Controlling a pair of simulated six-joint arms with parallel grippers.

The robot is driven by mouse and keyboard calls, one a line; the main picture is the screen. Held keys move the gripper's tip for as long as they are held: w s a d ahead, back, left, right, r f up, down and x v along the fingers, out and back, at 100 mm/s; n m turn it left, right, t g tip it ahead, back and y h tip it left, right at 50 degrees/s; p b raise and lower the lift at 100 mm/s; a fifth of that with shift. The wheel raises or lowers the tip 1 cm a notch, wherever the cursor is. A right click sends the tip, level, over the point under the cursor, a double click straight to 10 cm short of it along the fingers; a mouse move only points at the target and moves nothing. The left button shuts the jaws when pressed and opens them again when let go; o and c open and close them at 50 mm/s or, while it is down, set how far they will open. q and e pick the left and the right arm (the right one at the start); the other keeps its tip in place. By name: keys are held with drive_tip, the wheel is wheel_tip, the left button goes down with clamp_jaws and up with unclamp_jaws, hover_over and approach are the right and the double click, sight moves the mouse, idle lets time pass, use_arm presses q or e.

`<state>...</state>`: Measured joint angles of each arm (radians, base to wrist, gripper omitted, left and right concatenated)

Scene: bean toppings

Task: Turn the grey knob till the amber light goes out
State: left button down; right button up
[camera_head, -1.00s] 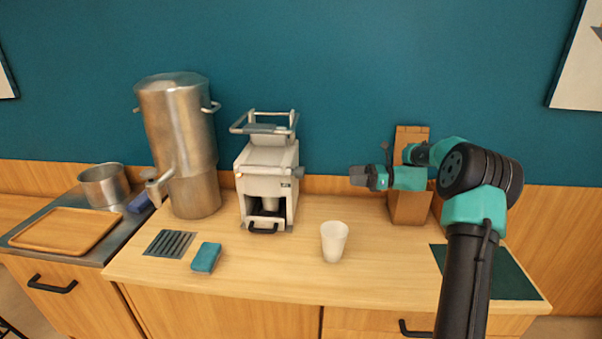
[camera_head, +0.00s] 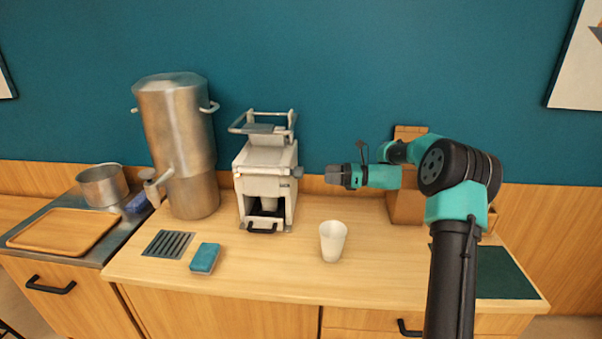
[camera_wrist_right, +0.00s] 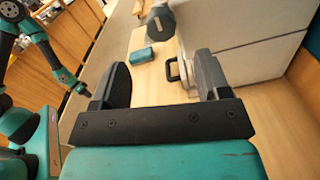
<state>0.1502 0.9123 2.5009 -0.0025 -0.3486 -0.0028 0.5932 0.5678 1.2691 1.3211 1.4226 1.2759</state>
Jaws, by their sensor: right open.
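An amber light cannot be made out clearly in either view. Part of my left arm shows at the left of the wrist view; its gripper's state is unclear.
A white cup (camera_head: 333,241) stands on the counter below my right gripper. A brown box (camera_head: 405,208) stands behind my right arm. A blue sponge (camera_head: 205,258) and a tall metal urn (camera_head: 180,145) are left of the machine.

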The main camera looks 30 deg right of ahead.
sight(301, 172)
drive_tip(key=x, duration=1)
drive_tip(key=shift+c, duration=0.2)
drive_tip(key=c, duration=0.9)
